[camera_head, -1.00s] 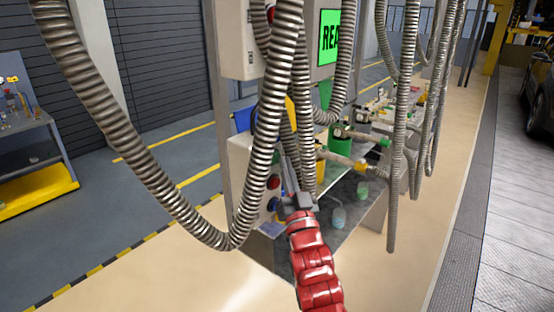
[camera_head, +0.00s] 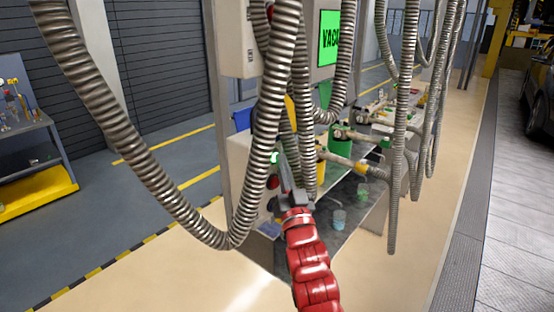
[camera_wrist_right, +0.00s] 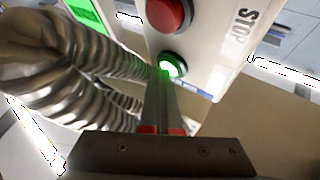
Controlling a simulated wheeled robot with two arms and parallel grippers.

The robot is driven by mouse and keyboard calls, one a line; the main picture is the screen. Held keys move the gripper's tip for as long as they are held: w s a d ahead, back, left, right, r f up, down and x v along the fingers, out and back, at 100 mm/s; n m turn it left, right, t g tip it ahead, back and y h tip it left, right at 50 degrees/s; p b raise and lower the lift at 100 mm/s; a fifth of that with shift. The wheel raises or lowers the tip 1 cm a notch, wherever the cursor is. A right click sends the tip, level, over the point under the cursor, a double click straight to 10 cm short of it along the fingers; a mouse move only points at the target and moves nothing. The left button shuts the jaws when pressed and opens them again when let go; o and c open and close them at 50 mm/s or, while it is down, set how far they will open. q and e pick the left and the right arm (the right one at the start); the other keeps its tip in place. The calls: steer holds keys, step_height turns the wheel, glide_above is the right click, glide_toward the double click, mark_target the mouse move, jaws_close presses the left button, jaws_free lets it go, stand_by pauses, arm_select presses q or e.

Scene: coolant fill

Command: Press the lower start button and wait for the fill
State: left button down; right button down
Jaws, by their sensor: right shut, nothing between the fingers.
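The start button shows lit green on the lower control box (camera_head: 240,180), in the head view (camera_head: 274,158) and the wrist view (camera_wrist_right: 174,64). My right gripper (camera_head: 282,153) is shut and empty. Its fingertips (camera_wrist_right: 163,74) reach the edge of the lit button in the wrist view; whether they touch it, I cannot tell. A red button (camera_head: 272,183) sits beside the green one, and in the wrist view this red button (camera_wrist_right: 168,14) has a STOP label near it. My left gripper is not in view.
Thick ribbed metal hoses (camera_head: 130,150) hang in front of the box; one (camera_wrist_right: 70,75) runs close along the left of my fingers in the wrist view. More hoses (camera_head: 400,120) hang to the right. Shelves with containers (camera_head: 338,218) stand behind my gripper. The floor at front is clear.

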steer(key=shift+d, duration=0.1)
steer(key=shift+s+d+f, duration=0.1)
steer(key=shift+s+d, duration=0.45)
steer(key=shift+s, duration=0.05)
steer(key=s+d, duration=0.1)
steer(key=d, duration=0.1)
steer(key=s+d, duration=0.1)
steer(key=s, duration=0.1)
steer(key=shift+s+d, duration=0.2)
steer(key=shift+d, duration=0.15)
stand_by(0.3)
stand_by(0.4)
